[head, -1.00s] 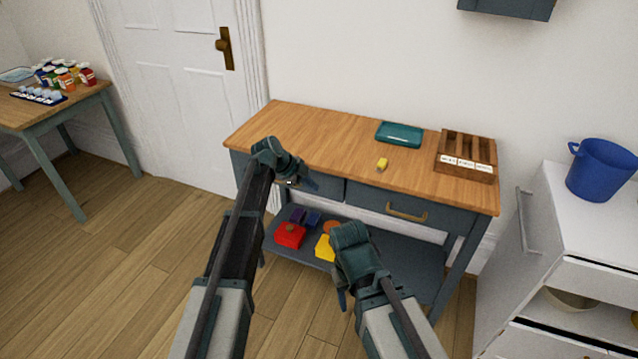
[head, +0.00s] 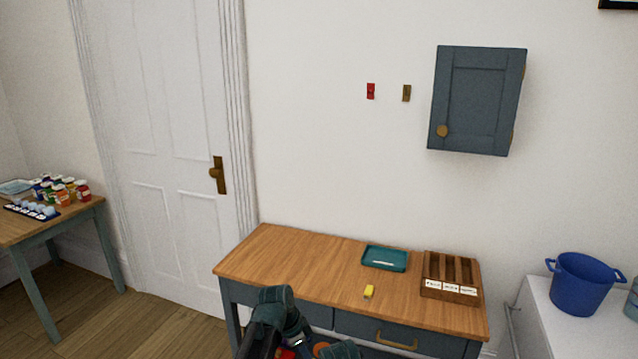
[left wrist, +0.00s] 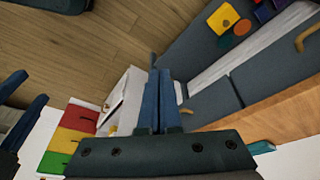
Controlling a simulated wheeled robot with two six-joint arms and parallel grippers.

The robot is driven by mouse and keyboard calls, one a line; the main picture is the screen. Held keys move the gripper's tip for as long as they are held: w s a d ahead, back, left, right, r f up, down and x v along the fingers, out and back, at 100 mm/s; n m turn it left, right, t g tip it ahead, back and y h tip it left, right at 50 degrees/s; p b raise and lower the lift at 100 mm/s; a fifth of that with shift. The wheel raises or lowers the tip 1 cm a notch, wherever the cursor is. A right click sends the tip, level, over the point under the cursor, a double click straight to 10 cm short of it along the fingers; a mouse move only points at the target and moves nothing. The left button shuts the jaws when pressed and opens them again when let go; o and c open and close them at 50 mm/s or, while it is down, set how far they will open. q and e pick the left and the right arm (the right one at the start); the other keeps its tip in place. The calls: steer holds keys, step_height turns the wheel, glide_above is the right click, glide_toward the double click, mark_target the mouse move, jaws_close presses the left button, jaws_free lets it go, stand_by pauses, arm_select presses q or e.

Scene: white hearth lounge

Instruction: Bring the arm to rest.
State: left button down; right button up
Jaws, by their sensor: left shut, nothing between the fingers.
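My left arm comes up from the bottom of the head view, with its wrist and left gripper (head: 297,340) low in front of the workbench (head: 300,263). In the left wrist view the two fingers of the left gripper (left wrist: 160,98) are together with nothing between them.
On the bench are a teal tray (head: 370,261), a yellow block (head: 369,291) and a wooden sorter (head: 450,296). A blue pot (head: 580,290) stands on the white cabinet at right. A wall cabinet (head: 478,100) hangs above. Bare floor (head: 130,325) lies at left.

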arm_select(q)
steer(key=s+a+r+n+y+p, duration=0.1)
steer(key=s+r+n+y+p, duration=0.1)
steer(key=s+n, duration=0.3)
steer(key=s+a+r+n+g+y+p, duration=0.1)
steer(key=s+r+n+y+p, duration=0.1)
steer(key=s, duration=1.1)
steer(key=r+n+p, duration=0.1)
steer(key=n, duration=0.1)
steer(key=shift+s+a+r+n+g+y, duration=0.15)
steer(key=shift+s+a+n+g+y, duration=0.15)
steer(key=shift+a+n, duration=0.1)
